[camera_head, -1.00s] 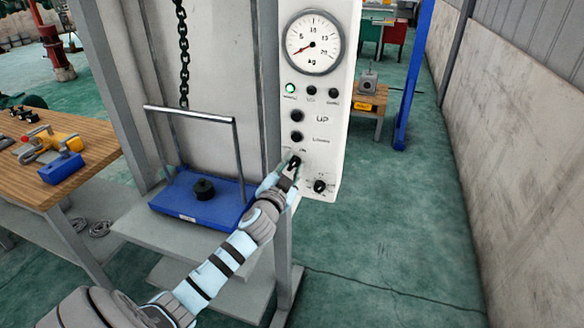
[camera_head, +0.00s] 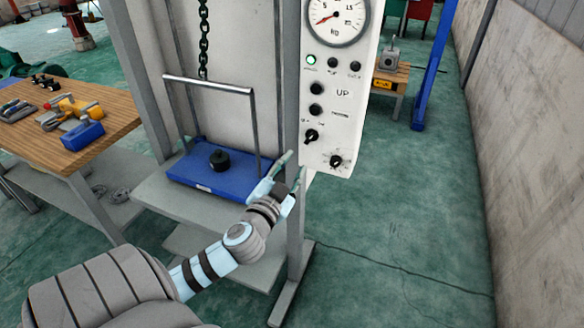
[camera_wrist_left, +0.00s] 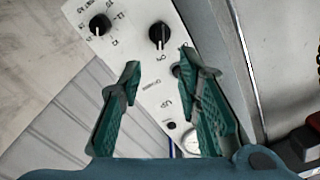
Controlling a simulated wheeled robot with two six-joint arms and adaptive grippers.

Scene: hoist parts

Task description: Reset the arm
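My left gripper (camera_head: 287,172) is in front of the lower left corner of the white control panel (camera_head: 318,105). Its fingers stand apart and nothing is between them in the left wrist view (camera_wrist_left: 160,65). The upper black knob (camera_head: 311,136) is just above the fingertips and apart from them. It shows beyond the fingers in the left wrist view (camera_wrist_left: 159,34). The lower black knob (camera_head: 336,161) is to the right of the gripper and also untouched. My right gripper is out of view.
A blue platform (camera_head: 205,172) with a black weight (camera_head: 219,160) hangs by a chain (camera_head: 204,45) left of my arm, above a grey shelf. A wooden bench (camera_head: 100,130) with tools is at the left.

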